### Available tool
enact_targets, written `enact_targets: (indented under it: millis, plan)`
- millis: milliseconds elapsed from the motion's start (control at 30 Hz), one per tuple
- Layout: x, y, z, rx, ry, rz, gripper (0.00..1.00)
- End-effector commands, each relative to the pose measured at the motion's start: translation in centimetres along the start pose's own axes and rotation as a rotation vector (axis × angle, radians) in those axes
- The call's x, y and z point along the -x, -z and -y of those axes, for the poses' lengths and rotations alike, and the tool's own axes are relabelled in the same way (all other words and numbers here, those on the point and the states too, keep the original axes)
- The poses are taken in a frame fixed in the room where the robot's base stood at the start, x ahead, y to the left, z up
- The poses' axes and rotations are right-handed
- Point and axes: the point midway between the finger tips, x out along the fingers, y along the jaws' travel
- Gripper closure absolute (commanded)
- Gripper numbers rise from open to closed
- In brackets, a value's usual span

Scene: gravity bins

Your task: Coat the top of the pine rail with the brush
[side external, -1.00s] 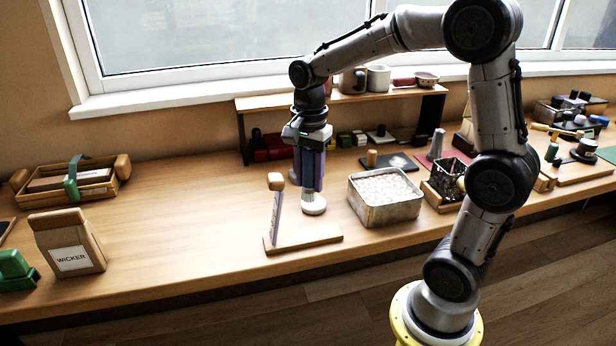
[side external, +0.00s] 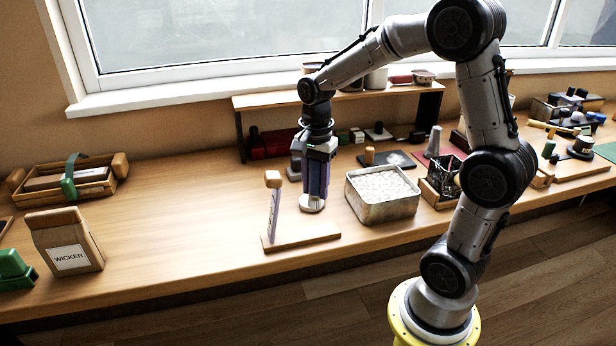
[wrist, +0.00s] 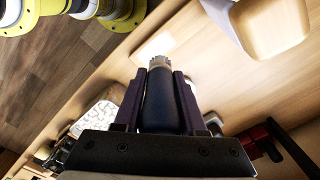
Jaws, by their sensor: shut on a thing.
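My gripper (side external: 316,178) is upright above the middle of the bench, its purple fingers pointing down. In the wrist view the fingers (wrist: 155,100) are shut on a dark blue handle with a metal collar (wrist: 160,62), which looks like the brush; its bristles are not clearly visible. A round white piece (side external: 312,204) shows just below the fingertips; I cannot tell whether it is part of the held thing. A flat pale wooden strip (side external: 305,240), possibly the pine rail, lies in front and slightly left of the gripper. An upright with a wooden knob (side external: 273,179) stands at its left end.
A metal tin of pale pieces (side external: 383,216) stands close to the gripper's right. A shelf (side external: 350,97) stands behind. A WICKER bag (side external: 65,241) and a wooden carrier (side external: 95,190) are at left, with clear bench between.

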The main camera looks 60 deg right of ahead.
Motion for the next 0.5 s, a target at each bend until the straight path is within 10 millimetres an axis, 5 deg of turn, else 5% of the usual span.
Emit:
enact_targets:
  millis: [500]
  plan:
    - [-1.51,0.82,-0.35,-0.008,0.001,0.0,1.0]
